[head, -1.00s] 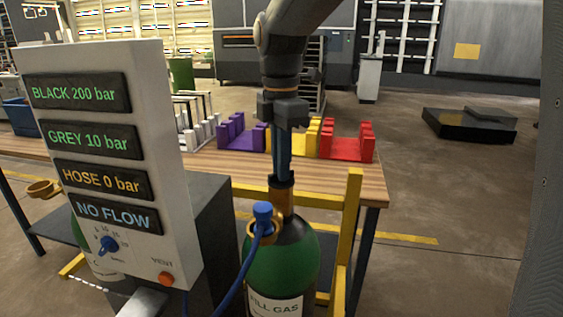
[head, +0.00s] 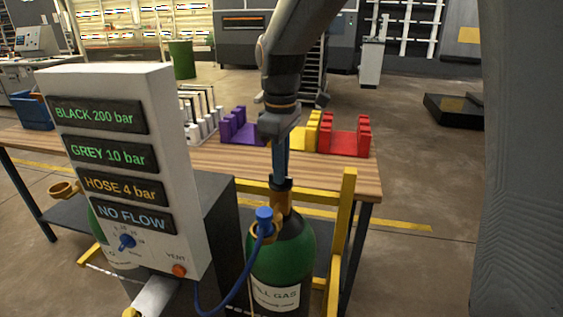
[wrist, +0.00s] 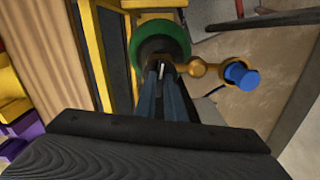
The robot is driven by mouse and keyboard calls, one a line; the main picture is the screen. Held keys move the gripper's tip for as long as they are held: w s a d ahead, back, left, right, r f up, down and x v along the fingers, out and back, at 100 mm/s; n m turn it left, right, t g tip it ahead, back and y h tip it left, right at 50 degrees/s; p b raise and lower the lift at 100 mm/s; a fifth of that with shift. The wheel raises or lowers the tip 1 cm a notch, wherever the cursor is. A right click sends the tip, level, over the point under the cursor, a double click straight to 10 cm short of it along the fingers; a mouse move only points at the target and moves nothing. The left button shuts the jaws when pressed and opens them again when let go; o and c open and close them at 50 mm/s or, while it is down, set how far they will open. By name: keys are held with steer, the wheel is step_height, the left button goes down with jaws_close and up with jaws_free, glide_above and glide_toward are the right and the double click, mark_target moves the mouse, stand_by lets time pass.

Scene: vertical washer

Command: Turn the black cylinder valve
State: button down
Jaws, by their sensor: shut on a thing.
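The black-shouldered cylinder (head: 280,258) has a green body with a "FILL GAS" label and stands upright right of the panel. Its brass valve (head: 281,203) sits on top, with a dark upper end. My gripper (head: 281,180) points straight down from above, and its blue fingers are shut on the valve top. In the wrist view the fingers (wrist: 163,78) meet over the cylinder's green shoulder (wrist: 150,32); they partly hide the valve. A blue knob (head: 264,215) on a brass side fitting also shows in the wrist view (wrist: 240,76).
The white panel (head: 188,130) reads BLACK 200 bar, GREY 10 bar, HOSE 4 bar, NO FLOW. A blue hose (head: 238,285) runs from the side fitting. A yellow frame (head: 343,230) stands beside the cylinder. A wooden table (head: 225,163) with purple, yellow and red racks is behind.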

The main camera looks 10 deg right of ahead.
steer(key=m+p, duration=0.2)
steer(key=m, duration=0.1)
steer(key=shift+r+m, duration=0.15)
steer(key=shift+m, duration=0.15)
steer(key=shift+m+p, duration=0.8)
steer(key=shift+m, duration=0.9)
steer(key=c, duration=1.8)
jaws_free()
steer(key=shift+c, duration=0.2)
steer(key=shift+r+b, duration=1)
steer(key=shift+r, duration=2.8)
steer(key=shift+d, duration=0.1)
